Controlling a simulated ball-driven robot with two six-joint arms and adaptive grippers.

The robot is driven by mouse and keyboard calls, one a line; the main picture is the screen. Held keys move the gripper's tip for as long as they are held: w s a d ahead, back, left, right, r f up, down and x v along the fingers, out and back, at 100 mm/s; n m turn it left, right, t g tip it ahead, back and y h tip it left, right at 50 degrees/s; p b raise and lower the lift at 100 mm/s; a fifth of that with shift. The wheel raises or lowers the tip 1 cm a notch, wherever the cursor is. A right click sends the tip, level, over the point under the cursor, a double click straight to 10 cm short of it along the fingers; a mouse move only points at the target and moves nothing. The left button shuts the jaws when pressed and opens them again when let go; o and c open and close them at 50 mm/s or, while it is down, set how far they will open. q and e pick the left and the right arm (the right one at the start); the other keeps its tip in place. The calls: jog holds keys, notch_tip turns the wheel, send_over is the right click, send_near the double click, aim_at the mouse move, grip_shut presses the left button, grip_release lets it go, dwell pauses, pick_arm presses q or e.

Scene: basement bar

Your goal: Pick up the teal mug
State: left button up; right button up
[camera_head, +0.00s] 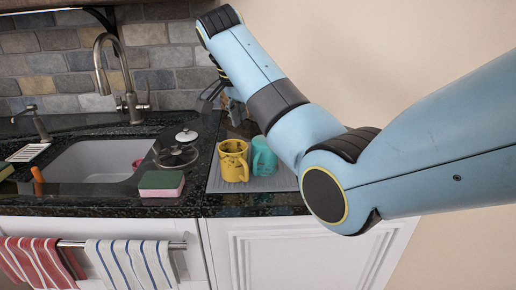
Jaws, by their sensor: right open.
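The teal mug (264,157) stands on a grey mat (225,187) on the dark counter. It is just right of a yellow mug (233,161), and the two look very close or touching. My right arm comes in from the right and covers part of the space right of the teal mug. My right gripper (212,97) is up and behind the mugs, near the tiled wall. It is open, apart from the teal mug, and partly hidden by my arm. My left gripper is not in view.
A sink (95,160) with a tall faucet (128,100) is at the left. A glass lid (177,150) and a green and pink sponge (161,183) lie between sink and mat. Striped towels (130,263) hang on the front rail. The tiled wall (160,58) bounds the back.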

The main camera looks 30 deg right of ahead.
aim_at(261, 141)
jog(key=x, duration=0.3)
jog(key=shift+s+d+f, duration=0.15)
jog(key=shift+s+f, duration=0.05)
jog(key=shift+w+d+f, duration=0.1)
jog(key=shift+w+f, duration=0.05)
jog(key=shift+f, duration=0.15)
jog(key=x, duration=0.5)
jog(key=shift+w, duration=0.25)
jog(key=shift+r, duration=0.1)
jog(key=c, duration=0.7)
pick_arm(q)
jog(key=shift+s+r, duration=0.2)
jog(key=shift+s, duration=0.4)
pick_arm(e)
jog(key=c, duration=0.6)
